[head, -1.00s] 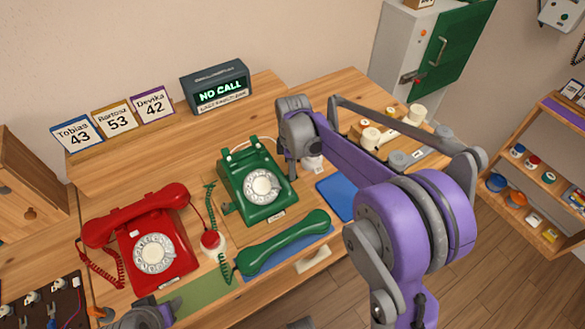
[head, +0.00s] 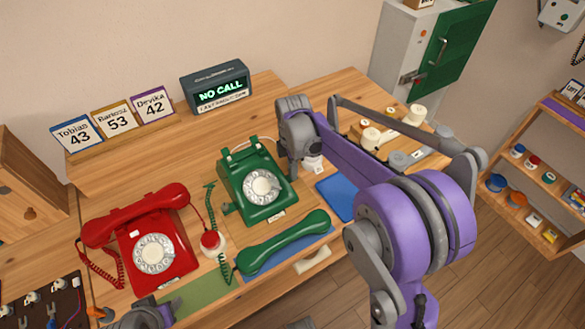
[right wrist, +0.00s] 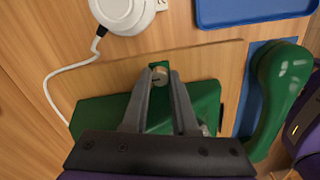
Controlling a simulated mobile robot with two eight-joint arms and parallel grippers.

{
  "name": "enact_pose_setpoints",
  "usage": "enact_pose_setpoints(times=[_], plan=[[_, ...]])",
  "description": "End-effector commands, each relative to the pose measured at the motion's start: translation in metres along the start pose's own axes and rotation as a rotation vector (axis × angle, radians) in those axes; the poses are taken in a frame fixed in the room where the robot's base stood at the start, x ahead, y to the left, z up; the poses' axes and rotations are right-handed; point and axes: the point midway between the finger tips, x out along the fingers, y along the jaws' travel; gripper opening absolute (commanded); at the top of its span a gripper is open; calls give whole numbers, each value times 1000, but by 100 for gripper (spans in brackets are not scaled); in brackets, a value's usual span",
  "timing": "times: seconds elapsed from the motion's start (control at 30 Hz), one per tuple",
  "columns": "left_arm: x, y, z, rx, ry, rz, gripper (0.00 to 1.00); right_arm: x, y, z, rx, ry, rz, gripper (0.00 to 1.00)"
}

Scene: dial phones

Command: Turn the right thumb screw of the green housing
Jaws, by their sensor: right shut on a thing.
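The green housing (head: 268,212) is a green dial phone on the desk, its handset off the cradle. In the right wrist view the housing (right wrist: 95,113) lies under my gripper. My right gripper (right wrist: 160,82) points down at the housing's right side and is shut on a small round metal thumb screw (right wrist: 159,76) that shows between its fingertips. In the head view my right wrist (head: 297,130) hides the screw.
The green handset (head: 285,242) lies in front of the phone. A red phone (head: 160,255) stands to the left. A blue tray (head: 336,197) lies to the right. A sign reading NO CALL (head: 215,88) and name cards stand behind. A white cable (right wrist: 70,78) runs near the gripper.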

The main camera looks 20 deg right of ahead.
Motion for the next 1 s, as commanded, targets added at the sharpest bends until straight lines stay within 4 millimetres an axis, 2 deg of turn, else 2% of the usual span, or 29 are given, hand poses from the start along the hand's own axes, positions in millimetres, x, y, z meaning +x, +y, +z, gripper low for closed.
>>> enact_pose_setpoints(times=[0.07, 0.1, 0.27, 0.53, 0.67, 1.0], plan=[[0, 0, 0, 0, 0, 0, 50, 0, 0, 0, 0, 0, 0, 0], [0, 0, 0, 0, 0, 0, 50, 0, 0, 0, 0, 0, 0, 30], [0, 0, 0, 0, 0, 0, 50, 0, 0, 0, 1, 0, 0, 57], [0, 0, 0, 0, 0, 0, 50, 0, 0, 0, 1, 0, 0, 57], [-1, 0, -1, 0, 0, 0, 50, -9, 0, 0, 1, 0, 0, 57], [-7, 0, -4, 0, 3, 0, 50, -74, 0, 0, 1, 0, 0, 57]])
